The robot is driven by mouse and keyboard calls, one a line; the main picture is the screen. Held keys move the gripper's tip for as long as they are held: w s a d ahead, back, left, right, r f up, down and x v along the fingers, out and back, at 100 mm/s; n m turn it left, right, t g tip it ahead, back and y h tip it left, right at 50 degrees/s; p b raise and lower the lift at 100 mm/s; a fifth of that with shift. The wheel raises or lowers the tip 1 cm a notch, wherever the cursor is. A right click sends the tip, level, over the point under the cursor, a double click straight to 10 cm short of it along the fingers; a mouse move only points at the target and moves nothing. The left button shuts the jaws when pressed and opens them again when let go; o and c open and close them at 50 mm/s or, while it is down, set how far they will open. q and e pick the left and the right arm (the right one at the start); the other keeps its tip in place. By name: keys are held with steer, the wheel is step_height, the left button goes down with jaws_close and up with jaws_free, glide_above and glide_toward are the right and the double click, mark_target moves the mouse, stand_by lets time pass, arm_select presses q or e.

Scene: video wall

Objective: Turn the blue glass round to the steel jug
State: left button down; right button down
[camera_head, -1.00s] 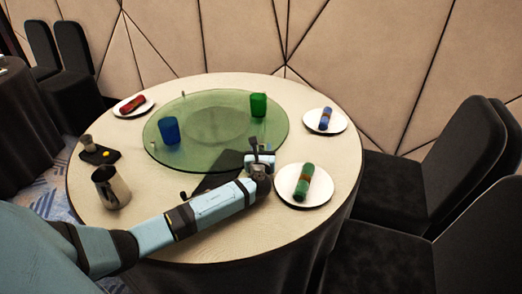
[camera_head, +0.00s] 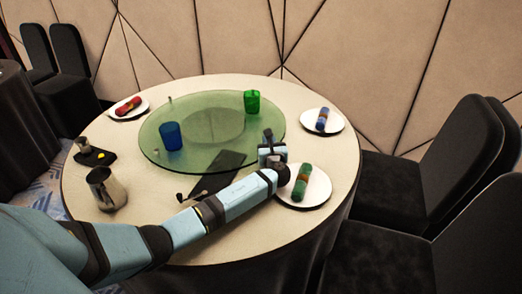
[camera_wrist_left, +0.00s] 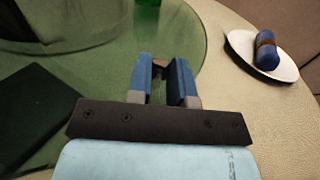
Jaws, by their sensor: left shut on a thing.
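The blue glass (camera_head: 171,134) stands upright on the left part of the round green glass turntable (camera_head: 205,161), in the head view. The steel jug (camera_head: 104,189) stands on the table at the front left, off the turntable and apart from the blue glass. My left gripper (camera_head: 272,150) is at the turntable's right front edge. In the left wrist view its fingers (camera_wrist_left: 163,72) are shut on a small knob (camera_wrist_left: 160,69) at the rim, mostly hidden between them. A green glass (camera_head: 252,101) stands on the far right of the turntable. My right gripper is not in view.
White plates with rolled napkins lie around the table; the green napkin's plate (camera_head: 317,187) is close beside my left gripper. A dark slab (camera_head: 218,171) lies near the turntable's front. A small dark tray (camera_head: 95,157) is behind the jug. Dark chairs (camera_head: 455,155) stand right.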

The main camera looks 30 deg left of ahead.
arm_select(q)
steer(key=shift+w+y, duration=0.3)
steer(key=shift+w, duration=0.25)
steer(key=shift+w+n+g, duration=0.15)
steer(key=shift+n+g, duration=0.15)
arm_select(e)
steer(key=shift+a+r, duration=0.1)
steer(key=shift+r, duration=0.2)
arm_select(q)
steer(key=c, duration=1)
jaws_free()
steer(key=shift+c, duration=0.2)
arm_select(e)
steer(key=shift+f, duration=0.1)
